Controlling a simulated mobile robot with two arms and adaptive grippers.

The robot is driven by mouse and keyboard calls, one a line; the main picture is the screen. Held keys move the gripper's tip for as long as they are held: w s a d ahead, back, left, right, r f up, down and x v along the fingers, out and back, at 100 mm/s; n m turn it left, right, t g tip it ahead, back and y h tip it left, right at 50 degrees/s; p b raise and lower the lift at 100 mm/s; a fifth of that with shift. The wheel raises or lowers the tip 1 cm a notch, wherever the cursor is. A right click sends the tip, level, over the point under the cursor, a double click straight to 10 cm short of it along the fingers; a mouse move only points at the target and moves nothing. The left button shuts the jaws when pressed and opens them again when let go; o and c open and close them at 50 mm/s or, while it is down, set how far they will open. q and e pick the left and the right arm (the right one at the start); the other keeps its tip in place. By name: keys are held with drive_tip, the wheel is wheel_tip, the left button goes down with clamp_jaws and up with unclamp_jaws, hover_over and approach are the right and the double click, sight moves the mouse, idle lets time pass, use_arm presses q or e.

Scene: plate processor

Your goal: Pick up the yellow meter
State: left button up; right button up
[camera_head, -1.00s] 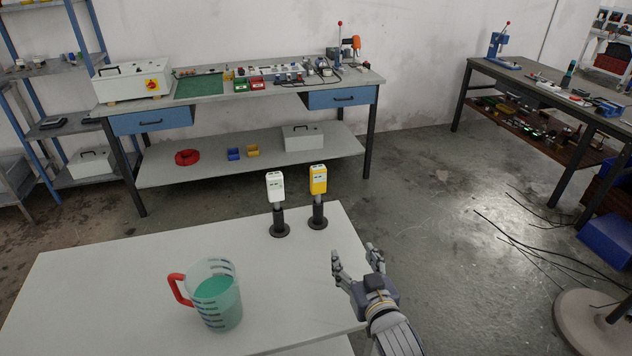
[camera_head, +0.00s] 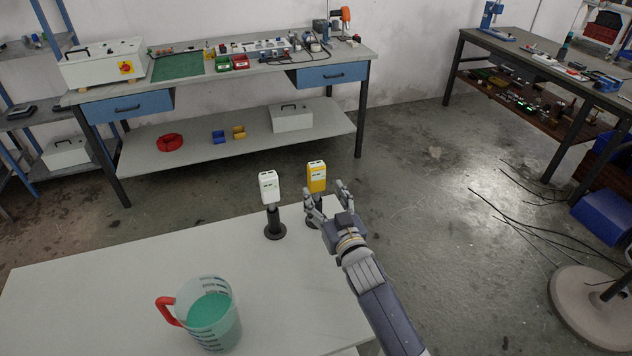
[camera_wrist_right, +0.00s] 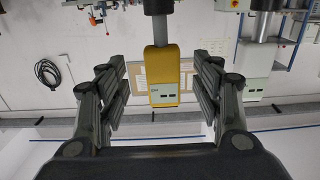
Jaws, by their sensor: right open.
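The yellow meter (camera_head: 317,176) stands upright on a black stand at the far right edge of the white table (camera_head: 130,270). My right gripper (camera_head: 325,196) is open at the table's right edge, close to the meter and its stand, and partly covers the stand. In the right wrist view, which appears upside down, the yellow meter (camera_wrist_right: 162,78) is centred ahead between the open fingers (camera_wrist_right: 160,85). My left gripper is not in view.
A white meter (camera_head: 269,187) on a similar black stand is just left of the yellow one. A jug of green liquid (camera_head: 210,316) with a red handle stands near the table's front. The table's left part is clear. A workbench (camera_head: 240,80) stands behind.

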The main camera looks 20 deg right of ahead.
sight(318, 186)
drive_tip(key=shift+w, duration=0.55)
drive_tip(key=w, duration=0.2)
drive_tip(key=w+p, duration=0.1)
drive_tip(key=w, duration=0.1)
drive_tip(key=shift+a+r, duration=0.1)
drive_tip(key=shift+a, duration=0.15)
drive_tip(key=shift+w, duration=0.3)
drive_tip(key=shift+c, duration=0.8)
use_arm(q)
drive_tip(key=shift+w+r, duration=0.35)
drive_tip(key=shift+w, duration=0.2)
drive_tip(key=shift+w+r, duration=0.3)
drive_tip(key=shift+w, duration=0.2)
use_arm(e)
drive_tip(key=c, duration=1)
